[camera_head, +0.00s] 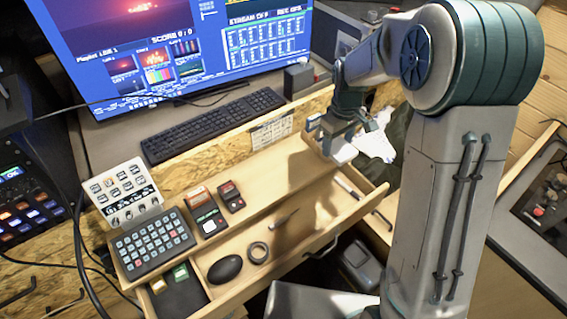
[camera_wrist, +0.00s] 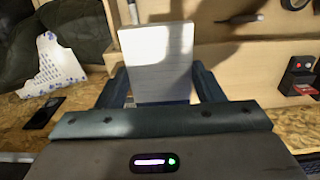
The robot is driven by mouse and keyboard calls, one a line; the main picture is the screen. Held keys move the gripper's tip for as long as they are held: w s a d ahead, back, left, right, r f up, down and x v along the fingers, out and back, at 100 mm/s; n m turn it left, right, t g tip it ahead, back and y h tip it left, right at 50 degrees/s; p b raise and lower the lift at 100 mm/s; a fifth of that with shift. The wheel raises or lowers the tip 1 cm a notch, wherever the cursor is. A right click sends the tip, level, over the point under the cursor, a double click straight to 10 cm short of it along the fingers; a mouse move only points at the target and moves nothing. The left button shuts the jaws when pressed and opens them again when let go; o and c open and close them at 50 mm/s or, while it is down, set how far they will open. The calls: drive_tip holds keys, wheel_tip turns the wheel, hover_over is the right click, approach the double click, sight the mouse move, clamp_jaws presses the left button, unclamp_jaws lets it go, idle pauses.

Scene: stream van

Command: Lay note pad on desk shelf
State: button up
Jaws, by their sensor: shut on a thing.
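A white note pad (camera_wrist: 158,62) stands between the fingers of my gripper (camera_wrist: 160,88) in the wrist view. In the head view my gripper (camera_head: 338,146) is shut on the note pad (camera_head: 342,153), with the pad's pale face partly showing. Both are above the right part of a light wooden shelf (camera_head: 290,165) below the desk's front edge, and a shadow falls on the wood. I cannot tell the height of the pad above it. Part of the pad is hidden by my gripper.
A button keypad (camera_head: 152,243), a small mixer (camera_head: 124,195) and small devices (camera_head: 231,196) occupy the shelf's left. A black mouse (camera_head: 225,269), a tape roll (camera_head: 258,252) and pens lie in the open front tray. A keyboard (camera_head: 213,124) and monitor stand behind. The shelf's middle looks clear.

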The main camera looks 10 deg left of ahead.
drive_tip(key=p, duration=0.2)
hover_over(295, 164)
wheel_tip(295, 164, down, 7)
drive_tip(key=shift+s+r, duration=0.1)
drive_tip(key=shift+r, duration=0.05)
wheel_tip(295, 164, down, 4)
drive_tip(key=shift+r+p, duration=0.25)
drive_tip(key=shift+p, duration=0.45)
drive_tip(key=shift+f, duration=0.25)
drive_tip(key=shift+f, duration=0.1)
drive_tip(key=shift+f, duration=0.15)
drive_tip(key=o, duration=1)
drive_tip(key=shift+r, duration=0.2)
